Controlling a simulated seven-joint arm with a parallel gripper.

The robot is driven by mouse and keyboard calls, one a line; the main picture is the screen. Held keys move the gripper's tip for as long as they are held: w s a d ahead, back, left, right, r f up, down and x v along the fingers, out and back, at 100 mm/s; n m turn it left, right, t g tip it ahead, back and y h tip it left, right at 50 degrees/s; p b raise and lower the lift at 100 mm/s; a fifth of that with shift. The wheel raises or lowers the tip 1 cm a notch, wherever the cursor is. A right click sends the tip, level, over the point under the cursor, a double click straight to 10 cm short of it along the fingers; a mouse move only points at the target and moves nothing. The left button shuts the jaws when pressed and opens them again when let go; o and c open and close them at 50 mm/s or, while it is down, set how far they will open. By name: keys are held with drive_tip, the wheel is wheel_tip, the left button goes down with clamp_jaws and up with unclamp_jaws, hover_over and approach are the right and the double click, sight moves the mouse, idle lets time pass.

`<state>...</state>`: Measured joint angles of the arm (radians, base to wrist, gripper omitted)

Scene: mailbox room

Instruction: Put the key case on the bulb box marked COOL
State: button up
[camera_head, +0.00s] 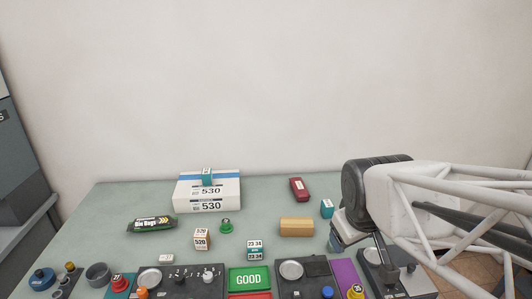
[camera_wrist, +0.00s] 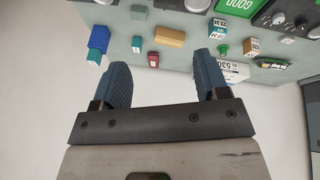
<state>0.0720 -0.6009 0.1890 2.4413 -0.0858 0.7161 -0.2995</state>
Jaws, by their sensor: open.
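A dark red case with a pale label (camera_head: 298,189), which looks like the key case, lies on the back right of the table; it also shows in the wrist view (camera_wrist: 153,59). A small white box with a teal band (camera_head: 255,250) stands at front centre and looks like a bulb box, but I cannot read COOL on it. It also shows in the wrist view (camera_wrist: 217,29). My gripper (camera_wrist: 162,66) is open and empty, above the table's right side. In the head view, my arm largely hides its fingers.
A white parcel marked 530 (camera_head: 207,194) carries a small teal box (camera_head: 207,176). Control panels line the front. A blue object (camera_wrist: 97,42) is at right.

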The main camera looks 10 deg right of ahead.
drive_tip(key=s+a+m+g+y, duration=0.1)
drive_tip(key=s+a+m, duration=0.2)
drive_tip(key=s, duration=0.4)
drive_tip(key=shift+r+g, duration=0.15)
drive_tip(key=shift+g, duration=0.25)
